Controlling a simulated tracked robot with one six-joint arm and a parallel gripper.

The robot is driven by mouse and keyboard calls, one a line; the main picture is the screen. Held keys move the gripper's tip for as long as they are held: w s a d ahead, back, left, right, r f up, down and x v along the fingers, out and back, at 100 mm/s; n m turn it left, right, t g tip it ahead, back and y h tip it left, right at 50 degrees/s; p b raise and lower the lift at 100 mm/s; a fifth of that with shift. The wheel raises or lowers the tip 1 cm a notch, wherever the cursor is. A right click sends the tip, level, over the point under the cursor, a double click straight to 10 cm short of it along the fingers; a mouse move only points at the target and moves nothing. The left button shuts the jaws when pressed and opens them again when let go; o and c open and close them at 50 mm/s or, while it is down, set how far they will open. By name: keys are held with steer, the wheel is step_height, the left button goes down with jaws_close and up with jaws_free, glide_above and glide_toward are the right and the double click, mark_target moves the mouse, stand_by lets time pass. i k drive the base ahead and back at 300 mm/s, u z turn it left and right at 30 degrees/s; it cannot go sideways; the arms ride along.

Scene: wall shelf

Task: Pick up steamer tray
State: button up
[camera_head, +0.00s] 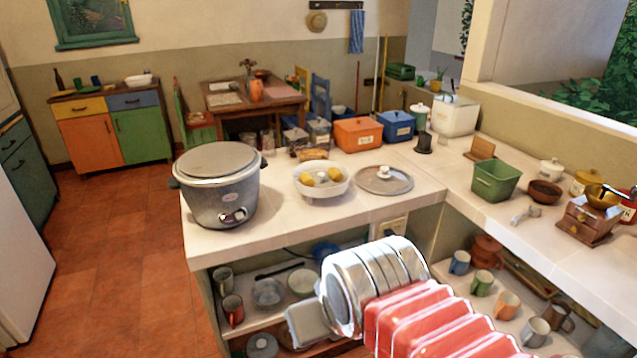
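The likely steamer tray is a round white tray (311,189) on the counter, right of the big grey cooker. Two yellow pieces (321,179) lie in it. The grey cooker (222,200) has its lid on. A round flat grey lid (375,187) with a white knob lies just right of the tray. My arm, with red ribs and silver rings, rises from the bottom of the view and ends below the counter edge on screen, apart from the tray in the picture. I cannot make out fingers at its end, so I cannot tell whether the gripper is open or shut.
Orange (357,134) and blue (395,126) boxes stand behind the tray. A green bin (495,180) stands on the right counter (450,190). Mugs and bowls fill the shelf below. The counter front between cooker and tray is mostly clear.

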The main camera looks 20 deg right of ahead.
mark_target(324, 186)
steer(key=k, duration=0.65)
steer(key=u, duration=0.3)
steer(key=i, duration=1.7)
steer(key=z, duration=0.3)
